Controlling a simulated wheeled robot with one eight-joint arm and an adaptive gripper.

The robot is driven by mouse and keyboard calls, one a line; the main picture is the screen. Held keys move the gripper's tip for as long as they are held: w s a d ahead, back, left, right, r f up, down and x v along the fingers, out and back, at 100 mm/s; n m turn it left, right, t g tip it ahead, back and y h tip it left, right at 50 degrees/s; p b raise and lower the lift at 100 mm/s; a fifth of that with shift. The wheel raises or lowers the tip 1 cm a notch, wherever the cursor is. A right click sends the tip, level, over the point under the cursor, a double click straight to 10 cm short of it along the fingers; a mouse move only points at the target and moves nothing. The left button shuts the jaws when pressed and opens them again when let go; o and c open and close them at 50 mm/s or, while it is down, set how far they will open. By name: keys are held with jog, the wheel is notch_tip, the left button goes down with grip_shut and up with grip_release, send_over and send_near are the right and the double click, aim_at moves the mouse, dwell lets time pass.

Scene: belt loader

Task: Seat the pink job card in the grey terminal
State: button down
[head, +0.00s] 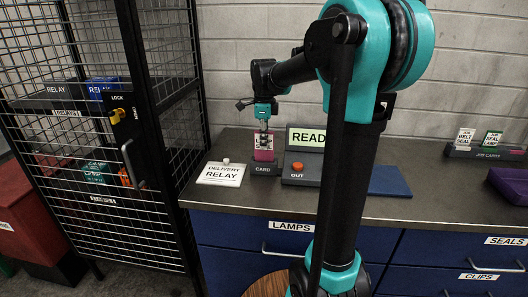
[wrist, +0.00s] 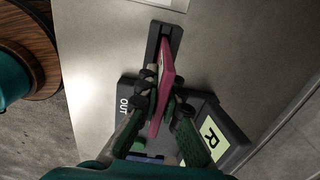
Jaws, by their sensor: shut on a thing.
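The pink job card (head: 264,155) is upright, its lower edge at the top of the small dark grey block marked CARD (head: 264,170). I cannot tell whether it is in the slot or just above it. My gripper (head: 264,132) is above the block, shut on the card's upper part. In the wrist view the pink card (wrist: 164,88) runs between the two fingers of my gripper (wrist: 162,103), and its far end overlaps the block (wrist: 172,36). The grey terminal (head: 312,173) stands right beside the block, with a lit screen reading READ (head: 306,138) and an orange OUT button (head: 298,167).
A white DELIVERY RELAY plate (head: 221,174) lies left of the block. A blue flat piece (head: 390,181) lies right of the terminal. A job card rack (head: 484,152) and a purple bin (head: 510,185) are far right. A mesh cage (head: 100,150) stands left.

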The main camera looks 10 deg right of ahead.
aim_at(264, 161)
jog(key=shift+f, duration=1.9)
jog(key=shift+f, duration=0.1)
jog(key=c, duration=1.7)
grip_release()
notch_tip(264, 161, up, 12)
jog(key=shift+r, duration=0.15)
